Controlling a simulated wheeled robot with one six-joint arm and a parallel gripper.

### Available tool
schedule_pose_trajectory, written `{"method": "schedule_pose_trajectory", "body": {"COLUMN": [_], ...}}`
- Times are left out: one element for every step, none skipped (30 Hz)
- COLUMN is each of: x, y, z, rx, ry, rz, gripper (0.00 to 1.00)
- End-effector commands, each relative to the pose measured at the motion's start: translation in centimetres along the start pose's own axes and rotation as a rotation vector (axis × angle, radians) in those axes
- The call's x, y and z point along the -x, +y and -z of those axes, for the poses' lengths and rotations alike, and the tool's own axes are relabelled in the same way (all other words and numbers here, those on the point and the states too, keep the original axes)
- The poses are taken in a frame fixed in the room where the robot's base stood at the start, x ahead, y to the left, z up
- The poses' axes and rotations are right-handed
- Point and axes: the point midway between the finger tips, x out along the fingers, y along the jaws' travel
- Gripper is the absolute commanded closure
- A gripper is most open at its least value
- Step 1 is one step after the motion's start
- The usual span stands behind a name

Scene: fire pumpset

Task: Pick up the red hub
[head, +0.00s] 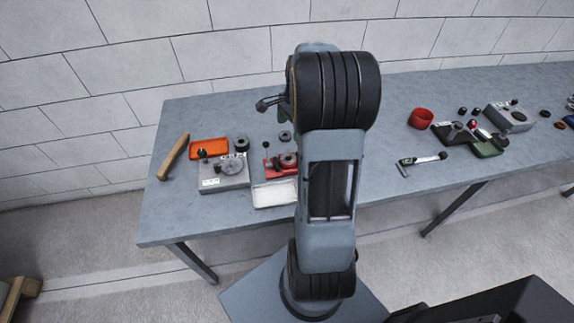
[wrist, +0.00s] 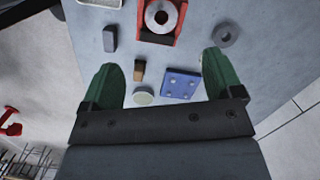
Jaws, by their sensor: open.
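A round red cup-shaped piece (head: 421,118) stands on the table right of my arm in the head view; it is the closest match to a red hub, but I cannot be certain. A red fixture (head: 270,170) with a round metal part sits left of my arm. In the wrist view a red block (wrist: 142,20) carrying a metal ring (wrist: 161,16), probably that fixture, lies at the top, beyond the fingertips. My gripper (wrist: 163,72) has two green fingers spread wide over the table, with nothing held between them. In the head view it is mostly hidden behind my arm.
Between and near the fingers lie a blue plate (wrist: 180,83), a pale disc (wrist: 143,96) and a brown block (wrist: 139,71). A grey ring (wrist: 228,35) lies right.

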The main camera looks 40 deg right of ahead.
Motion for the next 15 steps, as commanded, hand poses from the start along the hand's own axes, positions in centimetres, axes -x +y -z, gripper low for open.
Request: {"method": "schedule_pose_trajectory", "body": {"x": [-0.9,-1.4,-2.0,-2.5,-3.1,-3.9,-4.4,-5.0,-5.7,-6.2,-6.7,-7.2,-7.6,-8.0,-8.4], "y": [0.0,-0.1,-0.1,-0.1,-0.1,0.0,0.0,0.0,0.0,0.0,0.0,0.0,0.0,0.0,0.0], "z": [0.7,0.9,1.1,1.2,1.2,1.2,1.3,1.2,1.2,1.2,1.2,1.2,1.2,1.2,1.2], "rx": [-0.032,-0.047,-0.06,-0.066,-0.07,-0.073,-0.074,-0.074,-0.073,-0.073,-0.073,-0.073,-0.072,-0.072,-0.072], "ry": [-0.007,-0.01,-0.013,-0.015,-0.016,-0.016,-0.016,-0.016,-0.016,-0.016,-0.016,-0.016,-0.015,-0.015,-0.015], "rz": [-0.007,-0.009,-0.011,-0.013,-0.015,-0.016,-0.015,-0.015,-0.014,-0.015,-0.014,-0.014,-0.013,-0.012,-0.013], "gripper": [0.14,0.14,0.14,0.14,0.14,0.14,0.14,0.14,0.14,0.14,0.14,0.14,0.14,0.14,0.14]}}
